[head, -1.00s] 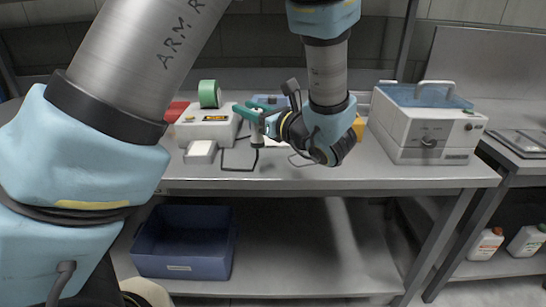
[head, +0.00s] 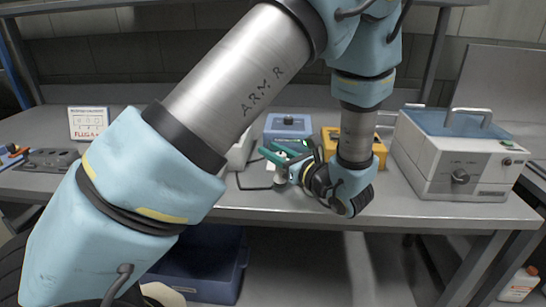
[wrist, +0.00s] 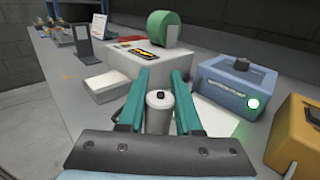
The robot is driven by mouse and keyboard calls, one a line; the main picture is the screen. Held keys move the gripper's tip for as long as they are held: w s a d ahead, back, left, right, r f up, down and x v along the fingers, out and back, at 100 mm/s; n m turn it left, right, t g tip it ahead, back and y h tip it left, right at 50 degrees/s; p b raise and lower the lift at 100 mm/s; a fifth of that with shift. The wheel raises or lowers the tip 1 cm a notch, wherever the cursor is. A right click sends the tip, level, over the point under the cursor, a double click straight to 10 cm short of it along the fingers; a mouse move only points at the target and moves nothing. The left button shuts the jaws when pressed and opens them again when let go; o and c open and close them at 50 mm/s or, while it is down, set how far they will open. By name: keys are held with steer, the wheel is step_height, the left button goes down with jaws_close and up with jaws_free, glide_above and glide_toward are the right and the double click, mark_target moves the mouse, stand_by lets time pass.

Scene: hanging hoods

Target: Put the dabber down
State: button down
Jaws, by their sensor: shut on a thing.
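The dabber is a pale upright cylinder with a small dark top; in the wrist view the dabber (wrist: 160,112) stands between the two teal fingers of my gripper (wrist: 160,80). My gripper is shut on it. In the head view my gripper (head: 276,156) is over the front part of the bench, and the dabber (head: 281,181) shows small below the fingers. I cannot tell whether its lower end touches the bench top (head: 420,208).
A blue box (head: 288,127) and a yellow box (head: 376,152) stand behind my gripper. A large white machine with a blue lid (head: 460,165) is at right.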

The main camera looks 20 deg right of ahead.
steer(key=shift+f, duration=0.9)
steer(key=shift+f, duration=0.1)
steer(key=c, duration=0.6)
jaws_free()
steer(key=shift+s, duration=0.15)
steer(key=b+v, duration=0.3)
steer(key=v, duration=0.8)
steer(key=shift+s+d, duration=0.15)
steer(key=shift+s, duration=0.2)
